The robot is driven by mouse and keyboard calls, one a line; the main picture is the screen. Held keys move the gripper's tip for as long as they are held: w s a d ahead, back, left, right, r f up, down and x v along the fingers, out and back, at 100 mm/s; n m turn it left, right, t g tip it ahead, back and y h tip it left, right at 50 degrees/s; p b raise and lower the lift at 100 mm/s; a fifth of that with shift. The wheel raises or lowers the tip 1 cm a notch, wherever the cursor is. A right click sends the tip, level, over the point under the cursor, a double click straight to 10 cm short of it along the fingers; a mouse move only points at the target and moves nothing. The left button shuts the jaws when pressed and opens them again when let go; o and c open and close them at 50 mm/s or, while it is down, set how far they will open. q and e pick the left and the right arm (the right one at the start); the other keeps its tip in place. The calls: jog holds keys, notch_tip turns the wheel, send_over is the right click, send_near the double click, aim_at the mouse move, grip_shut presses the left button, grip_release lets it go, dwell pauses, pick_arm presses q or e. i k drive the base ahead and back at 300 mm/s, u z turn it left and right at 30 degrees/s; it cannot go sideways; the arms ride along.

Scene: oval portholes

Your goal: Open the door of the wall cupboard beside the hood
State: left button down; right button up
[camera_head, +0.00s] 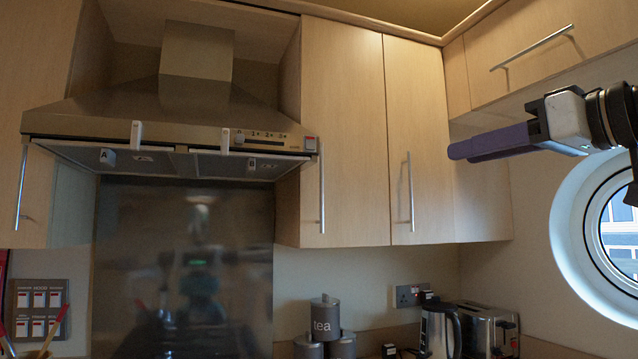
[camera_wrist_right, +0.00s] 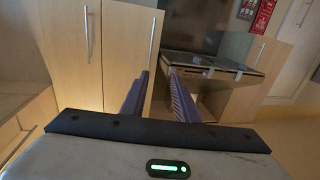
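The wall cupboard beside the hood has two pale wood doors, and both look shut. The door nearest the hood (camera_head: 342,110) has a vertical bar handle (camera_head: 322,192) low on its left side. The second door (camera_head: 425,110) has its own handle (camera_head: 410,190). The steel hood (camera_head: 200,120) is to their left. My right gripper (camera_head: 458,151), with purple fingers, appears right of the second door's handle, apart from both handles. In the right wrist view, which looks upside down, the gripper (camera_wrist_right: 158,73) is open and empty, with both door handles (camera_wrist_right: 152,40) (camera_wrist_right: 88,32) on its left. My left gripper is not in view.
A higher cupboard door (camera_head: 545,60) with a slanting bar handle and a round porthole (camera_head: 610,235) are at the right. Below stand grey canisters (camera_head: 325,320), a kettle (camera_head: 438,328) and a toaster (camera_head: 488,328). The space before the door nearest the hood looks clear.

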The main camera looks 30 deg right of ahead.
aim_at(344, 198)
jog(key=i, duration=1.3)
